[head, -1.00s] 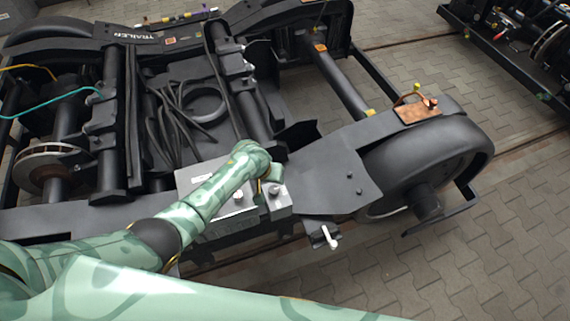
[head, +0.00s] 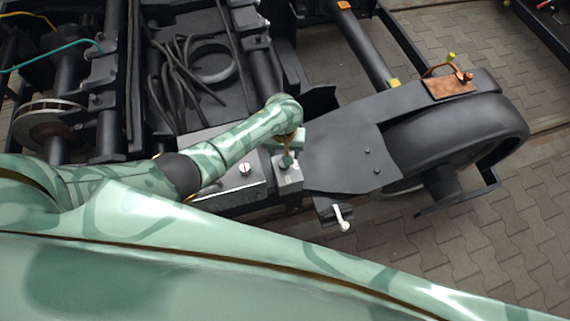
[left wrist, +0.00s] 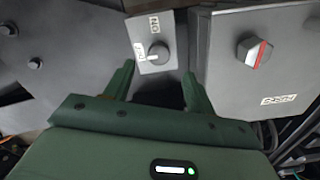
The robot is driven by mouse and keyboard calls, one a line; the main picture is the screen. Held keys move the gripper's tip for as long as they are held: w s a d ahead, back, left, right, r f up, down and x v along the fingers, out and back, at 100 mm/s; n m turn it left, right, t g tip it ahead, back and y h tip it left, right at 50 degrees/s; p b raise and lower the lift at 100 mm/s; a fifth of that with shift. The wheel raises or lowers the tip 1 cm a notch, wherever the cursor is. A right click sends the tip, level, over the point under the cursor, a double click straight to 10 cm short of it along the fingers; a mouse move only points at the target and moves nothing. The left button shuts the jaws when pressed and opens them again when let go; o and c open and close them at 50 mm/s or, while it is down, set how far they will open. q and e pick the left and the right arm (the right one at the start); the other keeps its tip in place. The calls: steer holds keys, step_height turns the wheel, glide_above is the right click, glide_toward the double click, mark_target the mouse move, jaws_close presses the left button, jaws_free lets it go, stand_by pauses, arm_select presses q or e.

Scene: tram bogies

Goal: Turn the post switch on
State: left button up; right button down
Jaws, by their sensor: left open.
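The post switch (left wrist: 152,40) is a small grey box with a dark round knob (left wrist: 157,53) in the left wrist view. The knob's white mark points toward the label at its left; an upside-down ON label sits above it. In the head view the switch box (head: 289,181) stands at the bogie's near side, its knob partly hidden by my gripper. My left gripper (left wrist: 157,85) is open and empty, its fingers on either side of the box's lower part in the left wrist view. In the head view the gripper (head: 288,161) is just above the box. My right gripper is out of view.
A larger grey box with a red-and-white knob (left wrist: 259,54) stands beside the switch. A white-handled lever (head: 342,218) sticks out at the near edge. A black wheel (head: 455,130) is at right, with a copper-coloured plate (head: 449,87) above it. Paving is clear at lower right.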

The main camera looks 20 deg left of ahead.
arm_select(q)
step_height(320, 180, down, 8)
steer(key=b, duration=0.4)
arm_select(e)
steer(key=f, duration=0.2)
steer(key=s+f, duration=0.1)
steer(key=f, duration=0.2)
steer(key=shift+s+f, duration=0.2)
arm_select(q)
steer(key=c, duration=1)
steer(key=shift+o, duration=0.2)
